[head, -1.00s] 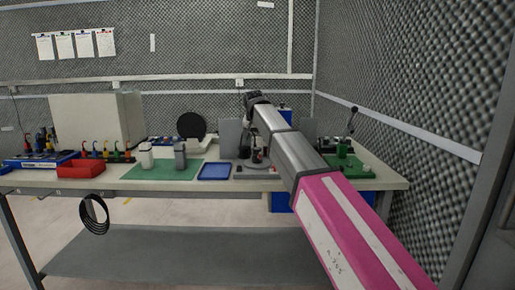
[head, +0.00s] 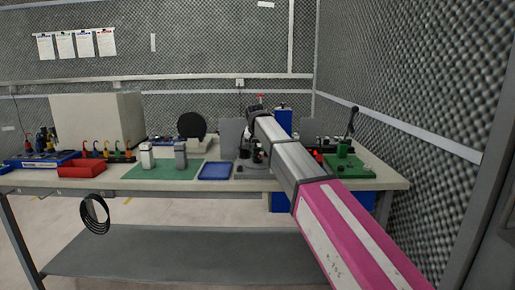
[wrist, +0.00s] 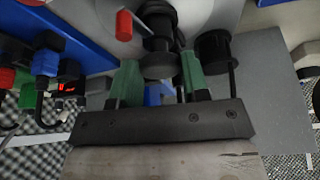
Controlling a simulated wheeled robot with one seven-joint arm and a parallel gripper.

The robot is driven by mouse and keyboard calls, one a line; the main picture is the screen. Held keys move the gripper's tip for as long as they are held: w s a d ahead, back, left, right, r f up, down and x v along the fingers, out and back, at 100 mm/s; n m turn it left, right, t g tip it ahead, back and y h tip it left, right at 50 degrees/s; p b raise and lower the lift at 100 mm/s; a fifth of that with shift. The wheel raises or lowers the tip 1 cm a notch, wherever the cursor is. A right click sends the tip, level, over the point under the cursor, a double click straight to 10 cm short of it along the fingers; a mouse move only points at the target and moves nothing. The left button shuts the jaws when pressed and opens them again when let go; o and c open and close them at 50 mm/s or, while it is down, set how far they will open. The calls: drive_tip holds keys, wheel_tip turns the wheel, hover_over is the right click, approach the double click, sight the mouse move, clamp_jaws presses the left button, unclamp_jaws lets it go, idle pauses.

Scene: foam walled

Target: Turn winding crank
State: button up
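In the wrist view a black cylindrical part (wrist: 158,66), which looks like part of the winding crank, lies between the two green fingers of my gripper (wrist: 157,78). The fingers are apart and the part nearly fills the gap; I cannot tell if they press on it. A red knob (wrist: 124,25) sticks out just above and left of it, beyond the fingertips. In the head view my arm covers the gripper and most of the crank. A small red tip (head: 262,96) shows just above the far end of my arm.
A second black cylinder (wrist: 213,52) stands close to the right finger. Blue and black connectors (wrist: 47,62) are at the left of the wrist view. On the bench, a blue tray (head: 215,171), green mat (head: 150,173) and red bin (head: 82,169) are left of my arm; a green fixture (head: 345,166) is right.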

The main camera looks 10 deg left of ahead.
drive_tip(key=shift+n, duration=0.3)
drive_tip(key=shift+d+n+y, duration=0.1)
drive_tip(key=shift+n+y, duration=0.5)
drive_tip(key=shift+n, duration=0.7)
drive_tip(key=o, duration=0.9)
drive_tip(key=shift+r, duration=0.1)
drive_tip(key=v, duration=1)
drive_tip(key=shift+r, duration=0.35)
